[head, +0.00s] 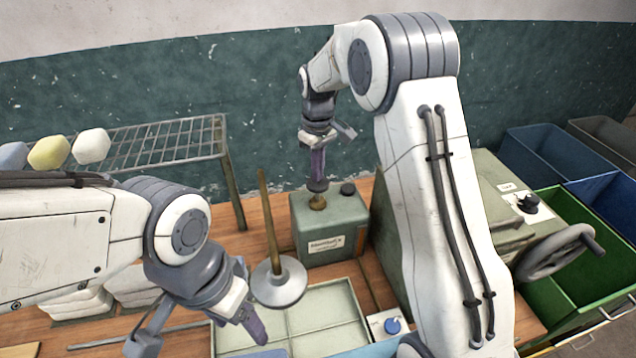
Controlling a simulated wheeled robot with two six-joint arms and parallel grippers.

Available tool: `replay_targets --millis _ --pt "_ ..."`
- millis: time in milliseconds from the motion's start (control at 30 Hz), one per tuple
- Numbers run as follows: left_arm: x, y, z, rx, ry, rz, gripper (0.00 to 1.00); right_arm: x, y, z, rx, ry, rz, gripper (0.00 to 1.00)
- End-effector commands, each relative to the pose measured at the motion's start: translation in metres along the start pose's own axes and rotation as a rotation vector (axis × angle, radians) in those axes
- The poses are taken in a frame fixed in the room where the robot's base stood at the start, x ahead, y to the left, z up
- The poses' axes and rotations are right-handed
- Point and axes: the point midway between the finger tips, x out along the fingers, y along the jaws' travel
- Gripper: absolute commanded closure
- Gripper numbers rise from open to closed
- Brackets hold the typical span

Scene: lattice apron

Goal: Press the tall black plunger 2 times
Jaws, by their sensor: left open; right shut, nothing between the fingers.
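A green box (330,228) with a label on its front stands on the wooden table, against the back. A black plunger head (317,186) sits on a brass collar at the left of its top; a second black knob (348,188) sits to its right. My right gripper (318,176) is shut, points straight down and is right above the left black head. Its tips appear to meet that head, but I cannot tell whether they touch. My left gripper (254,330) is open and empty at the lower left, over the pale tray's left side.
A wooden rod with a metal disc (279,284) stands left of the box, near the pale tray (335,318). A blue button (393,325), a dial (527,204), a handwheel (553,252) and bins (578,245) lie right. A wire rack (165,143) stands back left.

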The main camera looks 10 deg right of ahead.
Motion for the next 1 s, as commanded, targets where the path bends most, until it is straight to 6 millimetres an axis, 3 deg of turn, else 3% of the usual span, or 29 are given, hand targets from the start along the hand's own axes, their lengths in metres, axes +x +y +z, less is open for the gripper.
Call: replay_targets --millis 600,1000 --pt "0.019 -0.001 0.001 0.000 0.000 0.000 0.29 0.034 0.000 0.001 0.000 -0.003 -0.001 1.00" --pt "-0.003 0.000 0.000 0.000 0.000 0.000 0.29 0.010 -0.001 0.001 0.000 -0.003 -0.002 1.00"
